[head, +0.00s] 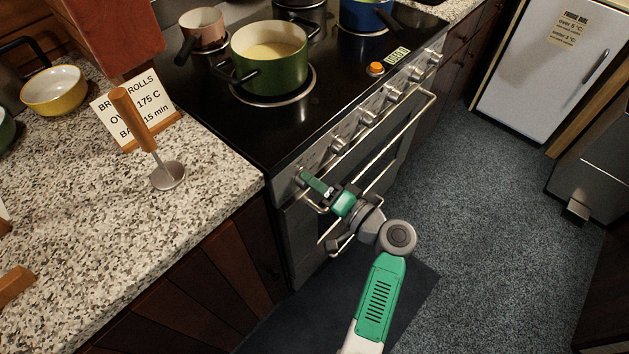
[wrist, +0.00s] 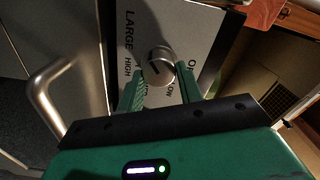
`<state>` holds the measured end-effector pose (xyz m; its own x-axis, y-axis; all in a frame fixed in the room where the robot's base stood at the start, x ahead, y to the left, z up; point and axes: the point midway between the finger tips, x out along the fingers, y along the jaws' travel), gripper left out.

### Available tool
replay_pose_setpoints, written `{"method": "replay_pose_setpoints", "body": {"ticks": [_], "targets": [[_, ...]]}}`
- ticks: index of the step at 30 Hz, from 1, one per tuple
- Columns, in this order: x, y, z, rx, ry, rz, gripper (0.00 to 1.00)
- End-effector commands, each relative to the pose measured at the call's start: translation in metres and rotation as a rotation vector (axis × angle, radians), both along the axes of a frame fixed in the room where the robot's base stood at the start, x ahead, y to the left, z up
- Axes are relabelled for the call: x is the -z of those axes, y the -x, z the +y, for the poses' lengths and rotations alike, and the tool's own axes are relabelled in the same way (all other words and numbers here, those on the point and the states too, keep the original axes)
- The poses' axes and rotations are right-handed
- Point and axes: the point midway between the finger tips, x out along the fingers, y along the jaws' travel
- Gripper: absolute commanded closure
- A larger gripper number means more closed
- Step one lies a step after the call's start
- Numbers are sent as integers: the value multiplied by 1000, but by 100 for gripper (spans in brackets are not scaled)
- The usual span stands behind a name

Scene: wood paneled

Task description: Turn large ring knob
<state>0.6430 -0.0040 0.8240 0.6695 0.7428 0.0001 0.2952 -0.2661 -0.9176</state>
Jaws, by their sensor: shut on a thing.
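The large ring knob (wrist: 160,62) is a round silver knob with a dark pointer line, on a plate lettered LARGE, HIGH and LOW. In the wrist view, the two green fingers of my gripper (wrist: 161,80) stand on either side of the knob and are shut on it. In the head view, my gripper (head: 312,182) reaches the near left end of the stove's front panel, and its fingers largely hide the knob there.
The black stove (head: 240,130) carries a green pot (head: 270,75) and other pans. More knobs (head: 367,118) line its front panel, above the oven handle (head: 400,130). The granite counter (head: 90,220) holds a recipe card (head: 135,108) and a masher (head: 168,175). The carpet (head: 480,240) is clear.

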Motion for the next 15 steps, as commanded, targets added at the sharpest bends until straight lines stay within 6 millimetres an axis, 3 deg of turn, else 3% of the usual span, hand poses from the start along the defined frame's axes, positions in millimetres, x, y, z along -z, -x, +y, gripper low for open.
{"method": "replay_pose_setpoints", "body": {"ticks": [15], "targets": [[0,0,0,0,-42,45,87]]}}
